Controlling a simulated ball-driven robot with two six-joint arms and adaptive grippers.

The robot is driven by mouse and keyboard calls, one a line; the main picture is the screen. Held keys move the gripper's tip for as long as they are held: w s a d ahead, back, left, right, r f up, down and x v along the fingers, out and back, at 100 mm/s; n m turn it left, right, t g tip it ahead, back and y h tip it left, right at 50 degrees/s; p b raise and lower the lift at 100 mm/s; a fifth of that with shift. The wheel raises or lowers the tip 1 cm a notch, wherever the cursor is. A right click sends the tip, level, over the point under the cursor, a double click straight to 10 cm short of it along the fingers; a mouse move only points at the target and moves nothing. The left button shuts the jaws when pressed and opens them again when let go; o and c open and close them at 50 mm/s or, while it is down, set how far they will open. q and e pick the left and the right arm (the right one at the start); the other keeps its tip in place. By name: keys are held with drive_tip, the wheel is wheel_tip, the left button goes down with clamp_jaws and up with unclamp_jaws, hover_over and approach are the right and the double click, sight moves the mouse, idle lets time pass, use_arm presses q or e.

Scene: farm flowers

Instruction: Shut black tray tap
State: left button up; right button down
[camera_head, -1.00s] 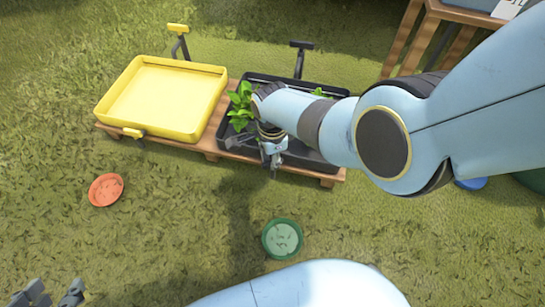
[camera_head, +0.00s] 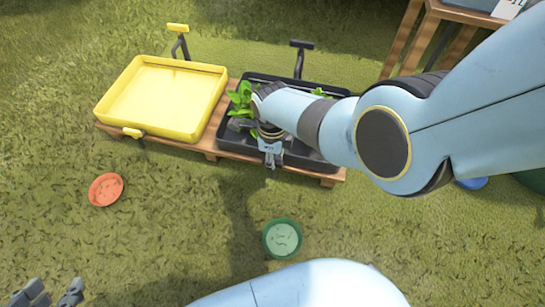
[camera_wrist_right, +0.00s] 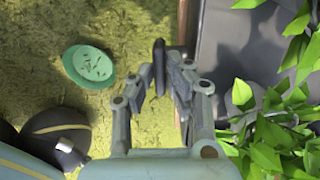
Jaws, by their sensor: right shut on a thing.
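The black tray (camera_head: 302,156) stands on a low wooden pallet, with green plants (camera_head: 243,97) in it. My right gripper (camera_head: 270,160) is at the tray's front edge, and my right arm covers much of the tray. In the right wrist view my right gripper (camera_wrist_right: 168,75) is shut on a slim dark piece, seemingly the black tap handle (camera_wrist_right: 159,63), just outside the tray wall. My left gripper (camera_head: 54,294) is open and empty at the lower left corner, far from the trays.
An empty yellow tray (camera_head: 112,92) with its own yellow tap (camera_head: 133,133) stands left on the pallet (camera_head: 208,149). An orange dish (camera_head: 105,189) and a green dish (camera_head: 283,239) lie on the grass. A wooden table (camera_head: 432,12) stands at the back right.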

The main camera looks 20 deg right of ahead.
idle(0.4)
drive_tip(key=c, duration=1.3)
unclamp_jaws()
drive_tip(key=shift+c, duration=0.2)
drive_tip(key=shift+r, duration=3.75)
